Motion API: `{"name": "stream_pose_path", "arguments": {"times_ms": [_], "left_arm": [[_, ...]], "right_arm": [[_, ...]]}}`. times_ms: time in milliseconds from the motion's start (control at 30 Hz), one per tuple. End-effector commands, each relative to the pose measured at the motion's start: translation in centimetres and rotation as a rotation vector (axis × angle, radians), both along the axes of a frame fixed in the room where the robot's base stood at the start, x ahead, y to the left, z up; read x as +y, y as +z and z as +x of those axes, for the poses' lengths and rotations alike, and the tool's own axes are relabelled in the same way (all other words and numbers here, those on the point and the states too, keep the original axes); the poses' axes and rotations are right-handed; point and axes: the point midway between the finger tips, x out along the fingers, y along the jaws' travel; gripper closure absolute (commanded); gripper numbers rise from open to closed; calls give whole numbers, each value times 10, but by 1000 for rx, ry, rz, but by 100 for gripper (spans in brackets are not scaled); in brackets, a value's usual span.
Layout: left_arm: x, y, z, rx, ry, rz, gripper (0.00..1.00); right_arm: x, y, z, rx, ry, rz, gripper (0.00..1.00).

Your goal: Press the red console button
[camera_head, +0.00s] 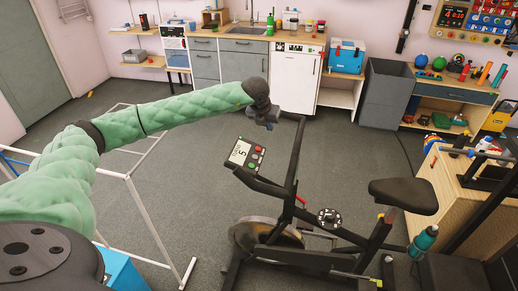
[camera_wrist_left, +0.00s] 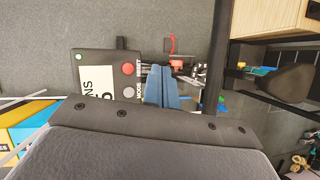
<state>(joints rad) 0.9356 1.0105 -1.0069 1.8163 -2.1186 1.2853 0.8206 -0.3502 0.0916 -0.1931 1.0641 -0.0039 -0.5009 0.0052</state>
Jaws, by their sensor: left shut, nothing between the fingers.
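The console (camera_head: 240,153) is a dark box with a white display reading 5, mounted on the exercise bike. Its red button (camera_head: 258,149) shows at the upper right of its face. In the left wrist view the red button (camera_wrist_left: 128,69) sits on the dark console (camera_wrist_left: 98,53), above a grey button (camera_wrist_left: 128,91). My left gripper (camera_head: 268,124) is shut and empty, above and just beyond the console. Its blue fingers (camera_wrist_left: 161,88) show in the left wrist view to the right of the red button, apart from it in the picture. My right gripper is not in view.
The exercise bike's frame (camera_head: 296,170) and saddle (camera_head: 403,195) stand right of the console. A white tube frame (camera_head: 131,190) stands at left below my arm. A wooden bench (camera_head: 452,200) is at right. Grey floor (camera_head: 180,165) is open between.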

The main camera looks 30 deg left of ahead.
Motion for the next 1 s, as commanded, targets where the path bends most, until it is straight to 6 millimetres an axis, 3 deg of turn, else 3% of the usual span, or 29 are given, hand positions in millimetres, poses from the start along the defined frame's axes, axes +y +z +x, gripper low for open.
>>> {"name": "stream_pose_path", "arguments": {"times_ms": [767,1000], "left_arm": [[21,-63,-6,1,-1,-1,100],[26,-74,-7,0,0,-1,100]], "right_arm": [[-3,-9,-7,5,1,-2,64],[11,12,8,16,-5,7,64]]}}
